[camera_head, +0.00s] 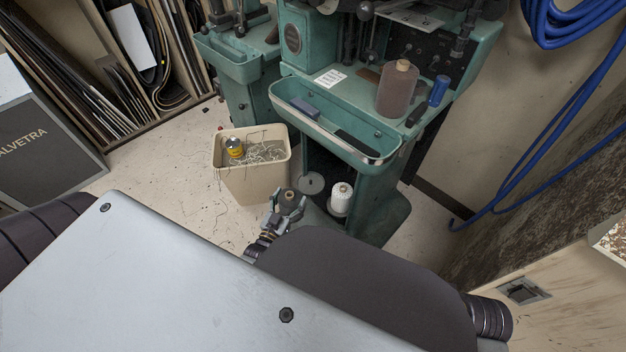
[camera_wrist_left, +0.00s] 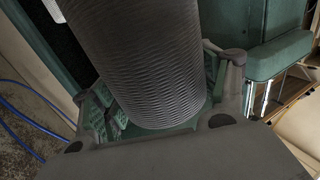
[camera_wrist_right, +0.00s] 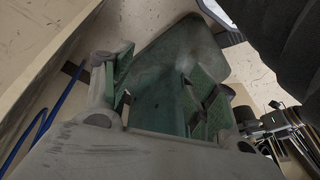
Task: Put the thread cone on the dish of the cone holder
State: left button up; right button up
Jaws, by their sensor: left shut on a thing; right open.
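My left gripper (camera_head: 288,208) is shut on a brown thread cone (camera_head: 290,197), low in front of the green machine. In the left wrist view the thread cone (camera_wrist_left: 140,60) fills the space between the fingers (camera_wrist_left: 160,95), its ribbed winding looking dark grey. A grey round dish (camera_head: 312,182), apparently of the cone holder, shows bare just right of and behind the held cone. A white thread cone (camera_head: 341,198) stands to the right of that dish. The holder's lower parts are hard to make out. My right gripper (camera_wrist_right: 155,95) is open and empty; the head view does not show it.
The green machine's trough (camera_head: 345,140) overhangs the dish area. A larger brown cone (camera_head: 397,88) and a blue spool (camera_head: 438,90) stand on the machine.

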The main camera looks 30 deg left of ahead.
pick_arm(q)
jog(key=shift+w, duration=0.1)
dwell(0.3)
jog(key=w+a+b, duration=0.1)
jog(key=w+b, duration=0.4)
jog(key=w, duration=1.2)
jog(key=shift+b, duration=0.35)
pick_arm(e)
jog(key=w+a+f+t+y, duration=0.1)
jog(key=a+f+t, duration=0.1)
jog(key=f, duration=0.8)
jog(key=shift+w+a+f+m+y, duration=0.3)
jog(key=shift+a+f+y, duration=0.1)
jog(key=shift+a, duration=0.2)
pick_arm(q)
jog(key=shift+w, duration=0.15)
jog(key=shift+w+f+b, duration=0.3)
jog(key=shift+f+b, duration=0.5)
jog(key=shift+f, duration=0.15)
jog(key=shift+f+b, duration=0.5)
jog(key=shift+f, duration=0.25)
pick_arm(e)
jog(key=shift+t+y, duration=0.3)
jog(key=shift+t, duration=0.2)
jog(key=shift+a+f, duration=0.2)
jog(key=shift+f, duration=0.85)
jog(key=shift+a+f, duration=0.2)
jog(key=shift+f, duration=0.85)
